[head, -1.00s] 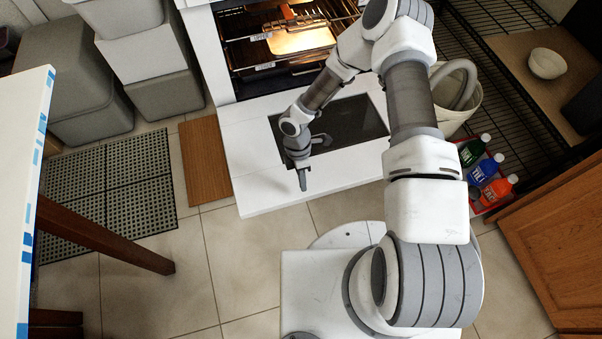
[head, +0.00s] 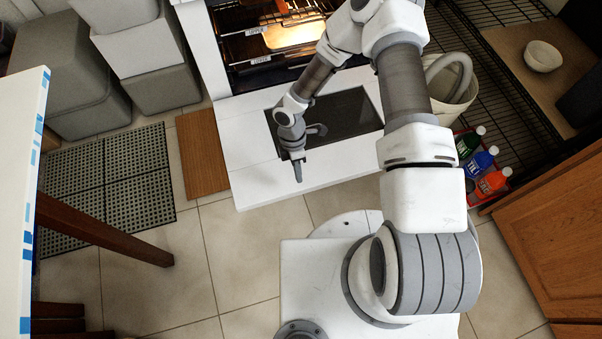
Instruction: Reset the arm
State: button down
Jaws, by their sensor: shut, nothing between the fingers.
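My gripper (head: 298,172) is at the end of my bent arm, pointing down over the lower part of the open white oven door (head: 262,185). Its fingers are together with nothing between them. My arm reaches up from the base at the lower right, bends near the oven and comes back down to the gripper. The gripper appears apart from the door, though its exact height above it is hard to tell.
The lit oven (head: 275,40) stands open with racks inside. A table (head: 25,170) is at the left, grey crates (head: 75,75) at the upper left. A bin (head: 452,95), several bottles (head: 487,185), a wire rack and a wooden cabinet (head: 550,230) are at the right. Tiled floor lies clear at lower left-centre.

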notch_tip(320, 180, up, 9)
jog(key=p, duration=0.2)
jog(key=shift+w+r, duration=0.15)
jog(key=shift+w+r, duration=0.1)
jog(key=w+d+r+m+t+h, duration=0.1)
jog(key=d+r+m, duration=0.25)
jog(key=r, duration=0.55)
jog(key=w+d+r+m+t, duration=0.1)
jog(key=d+r+m+t, duration=0.2)
jog(key=r, duration=0.6)
jog(key=w+d+r+m+h, duration=0.15)
jog(key=d+r+m, duration=0.3)
jog(key=r, duration=0.45)
jog(key=s+d+r+m+t+y, duration=0.1)
jog(key=s+r+m+t+y, duration=0.15)
jog(key=s+r+m, duration=0.4)
jog(key=s+d+r+m+t+y, duration=0.1)
jog(key=s+d+r+m+t, duration=0.2)
jog(key=s+r, duration=0.65)
notch_tip(320, 180, up, 19)
jog(key=w+a+p, duration=0.1)
jog(key=w+p, duration=0.1)
jog(key=p, duration=1.6)
jog(key=shift+w+a+r+m+g+p, duration=0.15)
jog(key=shift+a+r+m+g+p, duration=0.1)
jog(key=shift+m+g+p, duration=0.1)
jog(key=shift+f, duration=0.1)
